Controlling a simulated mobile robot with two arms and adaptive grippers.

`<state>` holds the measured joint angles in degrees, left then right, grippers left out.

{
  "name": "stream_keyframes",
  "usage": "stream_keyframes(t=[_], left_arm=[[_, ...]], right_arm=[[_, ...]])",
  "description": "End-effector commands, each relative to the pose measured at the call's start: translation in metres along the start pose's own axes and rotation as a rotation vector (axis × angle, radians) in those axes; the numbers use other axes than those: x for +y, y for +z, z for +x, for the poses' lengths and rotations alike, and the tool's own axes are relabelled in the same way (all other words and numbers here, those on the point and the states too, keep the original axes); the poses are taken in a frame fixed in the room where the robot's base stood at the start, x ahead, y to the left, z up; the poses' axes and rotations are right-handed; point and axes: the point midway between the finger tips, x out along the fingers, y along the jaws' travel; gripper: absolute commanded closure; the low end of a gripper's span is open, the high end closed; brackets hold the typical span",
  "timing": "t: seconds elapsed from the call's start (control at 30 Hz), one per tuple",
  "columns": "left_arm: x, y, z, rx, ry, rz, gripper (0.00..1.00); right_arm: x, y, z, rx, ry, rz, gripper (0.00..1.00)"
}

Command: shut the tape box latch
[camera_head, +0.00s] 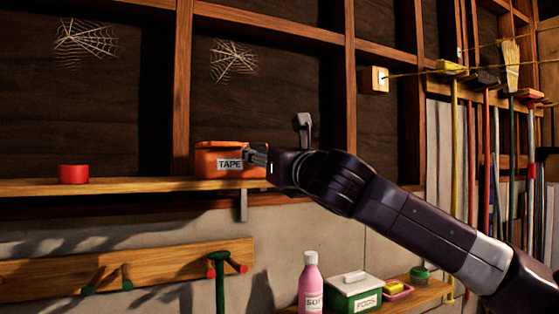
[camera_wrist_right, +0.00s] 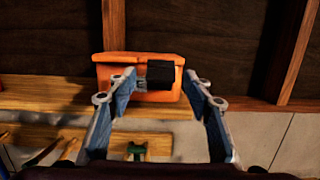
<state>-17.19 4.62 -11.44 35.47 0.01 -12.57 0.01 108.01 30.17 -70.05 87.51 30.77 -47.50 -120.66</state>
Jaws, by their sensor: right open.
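The orange tape box (camera_head: 207,161) with its white "TAPE" label stands on the wooden wall shelf, near the shelf's right end. My right gripper (camera_head: 256,157) reaches in from the right and hides the box's right side. In the right wrist view the box (camera_wrist_right: 114,71) lies ahead, with a dark rectangular patch on its near face; I cannot tell whether the latch is open or shut. My right gripper (camera_wrist_right: 160,84) is open, its fingers spread in front of the box with nothing held. Contact with the box is unclear. My left gripper is out of view.
The shelf (camera_head: 130,186) also holds a red cylinder (camera_head: 74,174) at left. Below are a peg rail (camera_head: 150,266), a pink bottle (camera_head: 311,285) and a green-and-white pods box (camera_head: 352,292). Brooms (camera_head: 510,70) hang at right. The shelf is clear between cylinder and box.

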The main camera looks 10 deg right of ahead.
Motion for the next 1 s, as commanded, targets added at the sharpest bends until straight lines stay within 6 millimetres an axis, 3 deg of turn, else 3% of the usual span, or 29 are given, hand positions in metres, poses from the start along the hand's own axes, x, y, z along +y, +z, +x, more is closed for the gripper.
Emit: stream_keyframes(t=[0.3,0.5,1.0], left_arm=[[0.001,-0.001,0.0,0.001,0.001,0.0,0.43],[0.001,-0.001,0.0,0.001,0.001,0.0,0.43],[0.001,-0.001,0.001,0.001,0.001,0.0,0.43]], right_arm=[[-0.001,0.0,-0.059,-0.001,0.001,0.0,0.54],[-0.001,0.0,-0.085,-0.002,0.001,0.001,0.54],[0.0,-0.001,-0.095,-0.002,0.0,0.001,0.54]])
